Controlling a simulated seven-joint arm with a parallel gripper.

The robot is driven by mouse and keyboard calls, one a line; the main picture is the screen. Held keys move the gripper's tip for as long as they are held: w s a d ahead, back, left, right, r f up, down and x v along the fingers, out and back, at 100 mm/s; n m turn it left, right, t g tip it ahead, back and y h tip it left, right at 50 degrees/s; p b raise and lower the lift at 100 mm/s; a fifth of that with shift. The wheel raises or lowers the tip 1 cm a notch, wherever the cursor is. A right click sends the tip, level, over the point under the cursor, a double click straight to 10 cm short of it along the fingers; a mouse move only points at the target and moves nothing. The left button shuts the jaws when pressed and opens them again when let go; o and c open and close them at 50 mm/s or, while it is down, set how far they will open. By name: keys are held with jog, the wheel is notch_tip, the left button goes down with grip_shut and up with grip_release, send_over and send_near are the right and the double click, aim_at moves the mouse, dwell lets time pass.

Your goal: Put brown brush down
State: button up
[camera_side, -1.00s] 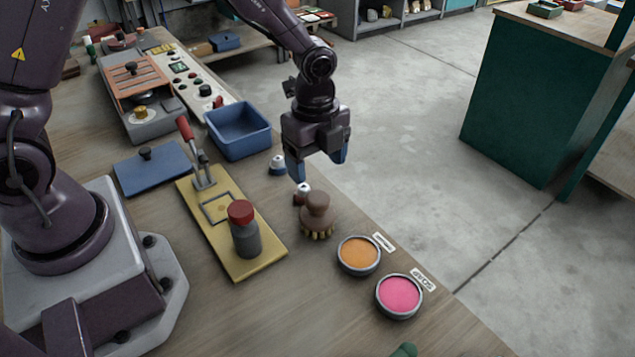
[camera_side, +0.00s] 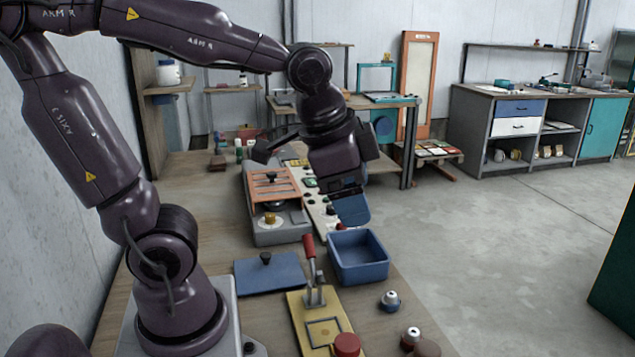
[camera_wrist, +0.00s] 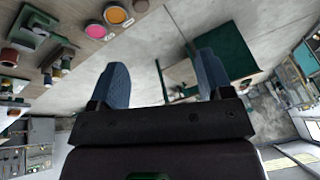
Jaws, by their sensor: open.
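The brown brush (camera_side: 427,347) stands on the bench at the bottom edge of the side view, with only its rounded brown top showing. A brown shape at the top edge of the wrist view (camera_wrist: 141,5) appears to be the same brush, largely cut off. My gripper (camera_side: 350,208) is raised behind the blue bin, well away from the brush. In the wrist view my gripper (camera_wrist: 164,75) has its two blue fingers wide apart with nothing between them.
A blue bin (camera_side: 358,262), a blue lid (camera_side: 270,274) and a yellow board (camera_side: 303,325) with a red-handled clamp share the bench. Small white-topped items (camera_side: 389,301) stand near its right edge. Orange (camera_wrist: 115,14) and pink (camera_wrist: 96,30) tins show in the wrist view.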

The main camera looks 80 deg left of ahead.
jog(key=s+n, duration=0.1)
jog(key=s+r+n, duration=0.1)
jog(key=s, duration=0.1)
jog(key=s+n+t, duration=0.1)
jog(key=n, duration=0.1)
jog(key=shift+s+a+r, duration=0.2)
jog(key=shift+s+a, duration=0.1)
jog(key=shift+s, duration=0.1)
jog(key=shift+o, duration=0.3)
dwell(0.7)
